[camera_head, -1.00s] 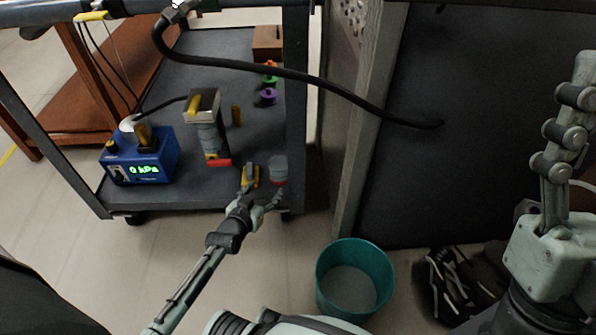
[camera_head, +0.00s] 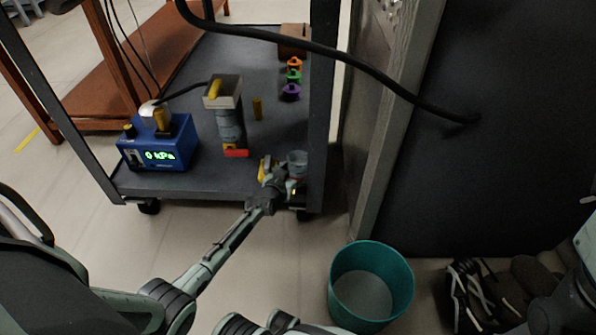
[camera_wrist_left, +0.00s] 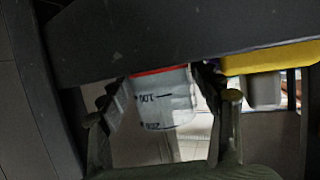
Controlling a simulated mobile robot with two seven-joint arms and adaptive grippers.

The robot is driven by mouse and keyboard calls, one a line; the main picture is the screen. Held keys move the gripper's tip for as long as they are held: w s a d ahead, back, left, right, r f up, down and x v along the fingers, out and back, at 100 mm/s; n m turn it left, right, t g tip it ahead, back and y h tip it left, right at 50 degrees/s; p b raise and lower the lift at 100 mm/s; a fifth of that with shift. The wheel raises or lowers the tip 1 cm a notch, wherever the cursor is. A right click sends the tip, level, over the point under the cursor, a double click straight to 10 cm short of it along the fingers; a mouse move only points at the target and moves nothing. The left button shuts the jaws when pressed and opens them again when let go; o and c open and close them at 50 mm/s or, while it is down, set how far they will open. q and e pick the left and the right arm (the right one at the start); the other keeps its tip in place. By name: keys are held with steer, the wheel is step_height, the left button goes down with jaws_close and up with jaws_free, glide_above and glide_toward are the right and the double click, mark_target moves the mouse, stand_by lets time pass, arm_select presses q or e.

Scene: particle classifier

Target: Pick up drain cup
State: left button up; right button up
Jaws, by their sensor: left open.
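The drain cup is a clear cup (camera_head: 297,158) near the front right corner of the cart's lower shelf, partly hidden by my gripper. In the left wrist view the cup (camera_wrist_left: 160,98) has dark scale marks and a red band along its upper edge in the picture. My left gripper (camera_head: 281,178) is at the cup, with its fingers open. In the wrist view the cup shows between the two fingers, and I cannot tell whether they touch it. My right gripper is out of view.
A yellow piece (camera_head: 264,167) stands just left of the cup. A blue pressure box (camera_head: 158,148) reads 0 kPa beside a grey column (camera_head: 230,125). The cart post (camera_head: 321,100) is close on the right. A teal bin (camera_head: 371,255) stands on the floor.

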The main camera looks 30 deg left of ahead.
arm_select(q)
steer(key=c, duration=1)
steer(key=shift+r, duration=0.1)
